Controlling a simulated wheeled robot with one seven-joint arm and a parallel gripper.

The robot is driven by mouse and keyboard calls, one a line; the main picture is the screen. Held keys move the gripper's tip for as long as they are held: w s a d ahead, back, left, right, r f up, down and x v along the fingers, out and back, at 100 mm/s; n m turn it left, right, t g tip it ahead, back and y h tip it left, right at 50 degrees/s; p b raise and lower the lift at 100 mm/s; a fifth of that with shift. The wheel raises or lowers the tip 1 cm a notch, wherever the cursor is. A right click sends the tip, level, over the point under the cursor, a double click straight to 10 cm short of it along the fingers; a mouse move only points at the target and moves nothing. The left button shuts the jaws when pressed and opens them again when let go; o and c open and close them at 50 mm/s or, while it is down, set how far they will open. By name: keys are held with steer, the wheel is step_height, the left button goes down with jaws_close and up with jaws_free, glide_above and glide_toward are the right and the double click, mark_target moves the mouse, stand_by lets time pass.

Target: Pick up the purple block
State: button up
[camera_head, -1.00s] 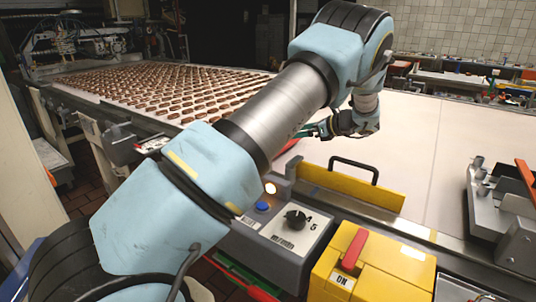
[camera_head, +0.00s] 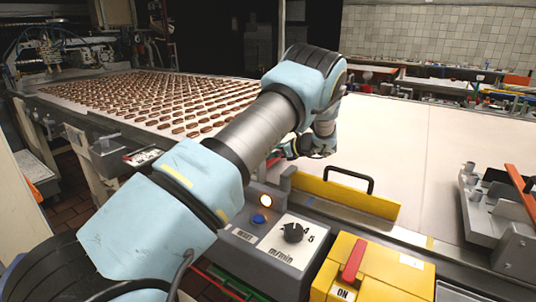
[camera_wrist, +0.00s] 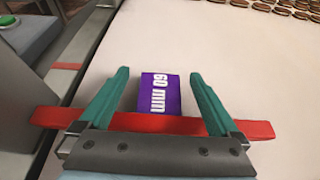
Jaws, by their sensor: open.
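The purple block (camera_wrist: 160,95), marked "60 mm" in white, shows in the wrist view on the pale belt. My gripper (camera_wrist: 160,85) has its two green fingers apart, one on each side of the block. A gap shows between the block and each finger, narrower on the left. The near end of the block is hidden behind the red bar of my gripper. In the head view the block is hidden behind my arm, and my fingertips cannot be made out there.
A yellow guard with a black handle (camera_head: 350,178) stands at the belt's near edge. A grey control box (camera_head: 270,245) and a yellow box (camera_head: 375,270) sit in front. Rows of brown biscuits (camera_head: 165,100) lie at the far left. A metal fixture (camera_head: 500,215) stands right; the belt's middle (camera_head: 400,140) is clear.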

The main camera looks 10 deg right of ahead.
steer(key=shift+x, duration=1.15)
jaws_close()
